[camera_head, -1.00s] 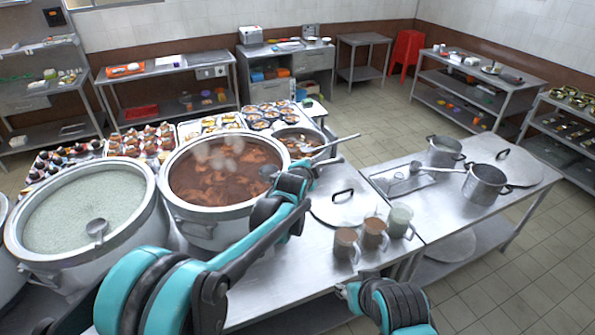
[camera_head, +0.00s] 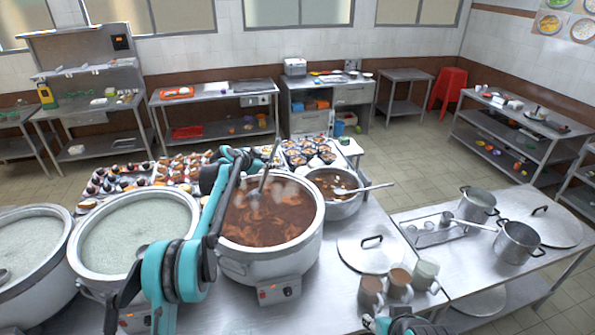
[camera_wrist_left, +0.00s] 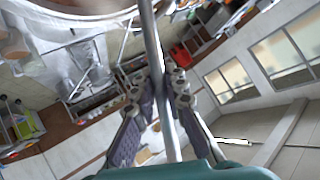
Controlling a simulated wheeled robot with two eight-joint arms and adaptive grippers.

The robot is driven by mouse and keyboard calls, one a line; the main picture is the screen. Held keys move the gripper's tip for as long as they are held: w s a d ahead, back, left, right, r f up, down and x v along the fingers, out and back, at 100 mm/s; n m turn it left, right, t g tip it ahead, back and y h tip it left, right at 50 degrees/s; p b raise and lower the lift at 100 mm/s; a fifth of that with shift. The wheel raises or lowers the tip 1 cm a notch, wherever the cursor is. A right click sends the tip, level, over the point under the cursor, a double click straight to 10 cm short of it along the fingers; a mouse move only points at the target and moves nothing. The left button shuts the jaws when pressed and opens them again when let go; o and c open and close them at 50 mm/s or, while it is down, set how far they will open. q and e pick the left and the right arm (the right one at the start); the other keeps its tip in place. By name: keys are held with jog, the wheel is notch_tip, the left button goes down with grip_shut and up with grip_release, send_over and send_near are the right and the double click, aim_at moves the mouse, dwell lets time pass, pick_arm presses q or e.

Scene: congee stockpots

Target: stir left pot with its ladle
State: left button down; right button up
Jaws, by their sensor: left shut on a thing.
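My left gripper (camera_head: 262,166) is shut on the handle of a metal ladle (camera_head: 264,180), above the back of a large pot (camera_head: 270,262) of red-brown stew. The handle leans, and the ladle's lower end meets the stew; its bowl is hard to make out. In the left wrist view, the handle (camera_wrist_left: 152,40) runs between the two fingers (camera_wrist_left: 160,92). A large pot (camera_head: 90,270) of pale congee stands left of the stew pot, partly behind my left arm. Another pale congee pot (camera_head: 45,285) is at the left edge, with a ladle partly in view. My right arm barely shows at the bottom edge.
Right of the stew pot are a smaller pot (camera_head: 345,208) with its own ladle, a lid (camera_head: 365,255) and several mugs (camera_head: 398,285). Food trays stand behind the pots. A right-hand table (camera_head: 455,265) holds two small pots and a lid.

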pick_arm(q)
jog(key=shift+w+a+r, duration=0.2)
jog(key=shift+a+r, duration=0.1)
jog(key=shift+a, duration=0.3)
jog(key=shift+a+f, duration=0.1)
jog(key=shift+a, duration=0.05)
notch_tip(320, 180, down, 17)
jog(key=b, duration=1)
jog(key=shift+r, duration=0.2)
